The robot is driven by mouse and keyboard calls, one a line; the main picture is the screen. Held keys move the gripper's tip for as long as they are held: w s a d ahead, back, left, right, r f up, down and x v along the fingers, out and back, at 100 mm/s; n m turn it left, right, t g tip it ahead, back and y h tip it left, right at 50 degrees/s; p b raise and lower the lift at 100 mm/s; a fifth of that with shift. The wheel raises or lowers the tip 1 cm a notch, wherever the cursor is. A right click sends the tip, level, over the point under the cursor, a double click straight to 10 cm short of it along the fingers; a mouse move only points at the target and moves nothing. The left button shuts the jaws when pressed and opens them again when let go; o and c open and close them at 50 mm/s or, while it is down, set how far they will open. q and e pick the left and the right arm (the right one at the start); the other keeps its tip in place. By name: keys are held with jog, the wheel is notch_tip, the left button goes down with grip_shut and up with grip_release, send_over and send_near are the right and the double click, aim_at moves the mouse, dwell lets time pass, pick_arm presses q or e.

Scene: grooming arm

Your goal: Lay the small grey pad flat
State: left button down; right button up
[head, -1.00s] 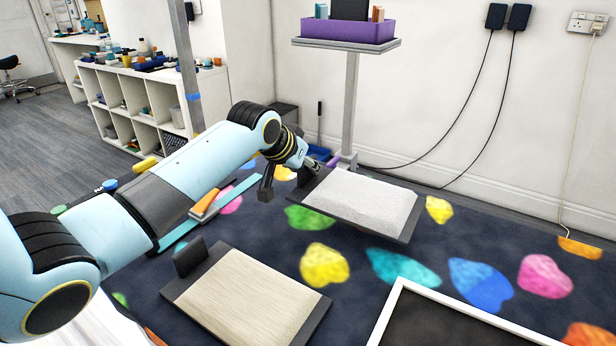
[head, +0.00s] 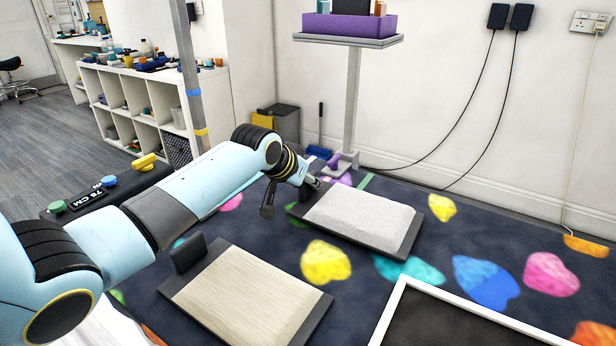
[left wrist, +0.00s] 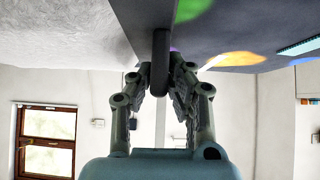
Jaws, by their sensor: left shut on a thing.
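The small grey pad (head: 360,216) is a pale, textured cushion on a dark board, right of centre in the head view. It also shows at the upper left of the left wrist view (left wrist: 70,35). My left gripper (head: 290,197) is at the board's left end. In the left wrist view its fingers (left wrist: 160,75) are closed around a dark upright tab at the board's edge. In the head view the gripper mostly hides that tab. The board looks nearly level; whether it touches the floor mat is unclear. My right gripper is not in view.
A beige pad (head: 240,292) on a dark board with an upright tab lies nearer. A white-framed dark panel (head: 395,312) is at lower right. A post with a purple tray (head: 348,27) stands behind. The patterned mat (head: 450,230) is open to the right.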

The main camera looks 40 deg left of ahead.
pick_arm(q)
jog(key=shift+f, duration=0.2)
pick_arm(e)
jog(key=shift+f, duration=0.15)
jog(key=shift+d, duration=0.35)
pick_arm(q)
jog(key=shift+f, duration=0.3)
jog(key=c, duration=1.2)
grip_release()
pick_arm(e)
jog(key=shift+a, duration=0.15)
pick_arm(q)
jog(key=v, duration=1.2)
jog(key=shift+f, duration=0.1)
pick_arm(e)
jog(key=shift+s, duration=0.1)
